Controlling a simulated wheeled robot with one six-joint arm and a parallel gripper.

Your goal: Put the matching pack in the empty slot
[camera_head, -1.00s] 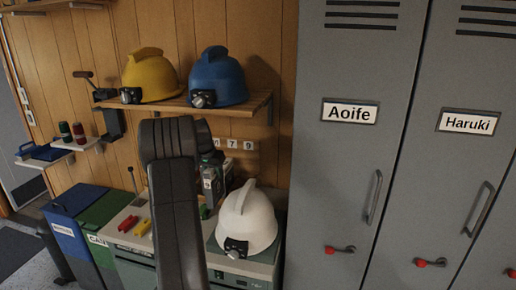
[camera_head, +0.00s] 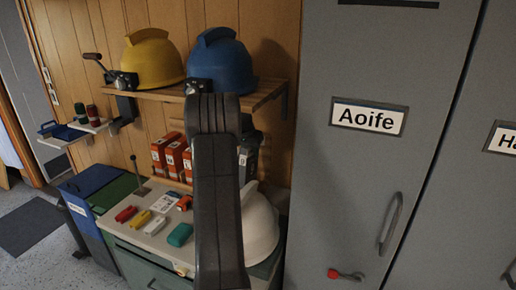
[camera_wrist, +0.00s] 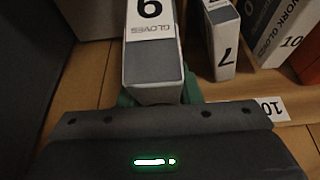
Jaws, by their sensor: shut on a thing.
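In the wrist view my gripper (camera_wrist: 158,94), with green finger pads, is shut on a grey and white gloves pack (camera_wrist: 153,68). Its label has the word GLOVES and a digit that looks like a 9, partly cut off by the frame edge. A pack marked 7 (camera_wrist: 223,45) stands to its right, apart from it. A work gloves pack marked 10 (camera_wrist: 276,25) is farther right, and a card reading 10 (camera_wrist: 268,109) is below it. Bare wood shows between these two packs; I cannot tell which gap is the empty slot.
Orange-red packs (camera_head: 165,150) stand at the back of the bench (camera_head: 150,225). Small coloured items, including a teal one (camera_head: 180,234), lie on its top. A white helmet (camera_head: 262,225) is right of my arm. Yellow (camera_head: 150,62) and blue (camera_head: 217,60) helmets sit on the shelf above.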

